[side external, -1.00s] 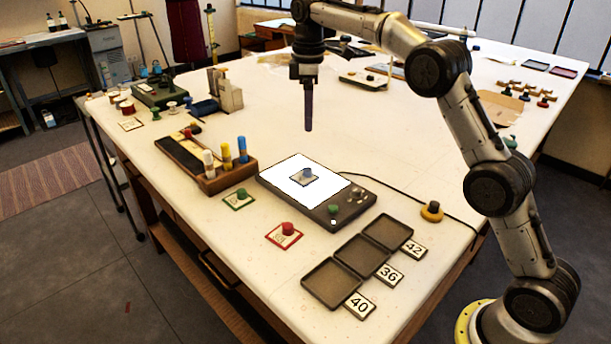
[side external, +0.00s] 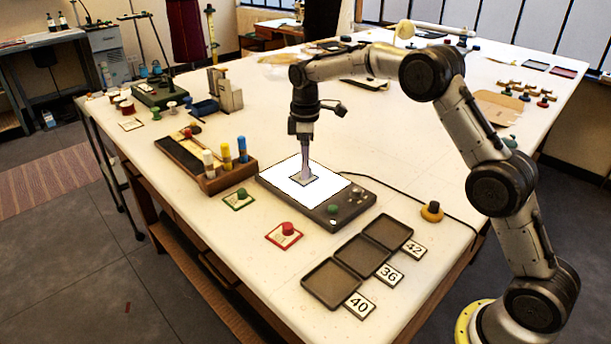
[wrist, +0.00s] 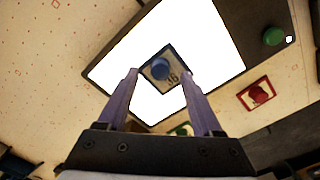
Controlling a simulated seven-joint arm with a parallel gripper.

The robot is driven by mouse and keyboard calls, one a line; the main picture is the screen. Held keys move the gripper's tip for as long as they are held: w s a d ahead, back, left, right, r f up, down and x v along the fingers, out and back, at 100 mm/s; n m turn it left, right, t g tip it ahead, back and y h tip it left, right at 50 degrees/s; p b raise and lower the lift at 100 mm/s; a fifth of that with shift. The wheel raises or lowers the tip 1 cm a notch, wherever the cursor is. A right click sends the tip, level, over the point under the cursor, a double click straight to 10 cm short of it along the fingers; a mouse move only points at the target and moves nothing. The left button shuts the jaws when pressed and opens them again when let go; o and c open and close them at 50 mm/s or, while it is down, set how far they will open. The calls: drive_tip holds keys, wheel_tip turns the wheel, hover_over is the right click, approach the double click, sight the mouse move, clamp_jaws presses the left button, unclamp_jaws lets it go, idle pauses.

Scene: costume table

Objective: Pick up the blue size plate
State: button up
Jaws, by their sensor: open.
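The blue size plate (wrist: 159,70) is a small square card with a blue knob and a dark border. It lies on the bright white panel of the dark light box; in the side view its edge (side external: 303,181) shows below my fingers, which hide the knob. My gripper (side external: 305,174) points down over the plate. In the wrist view my gripper (wrist: 161,73) has its two purple fingers wide apart, with the blue knob seen between and just beyond the tips. The fingers hold nothing. I cannot tell whether the tips touch the card.
Trays labelled 40, 36 and 42 (side external: 362,255) stand at front right. A wooden rack (side external: 213,182) with bottles stands left.

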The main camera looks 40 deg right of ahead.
drive_tip(key=shift+f, duration=0.35)
drive_tip(key=shift+c, duration=0.2)
clamp_jaws()
drive_tip(key=shift+r, duration=0.1)
wheel_tip(320, 180, up, 18)
idle(0.6)
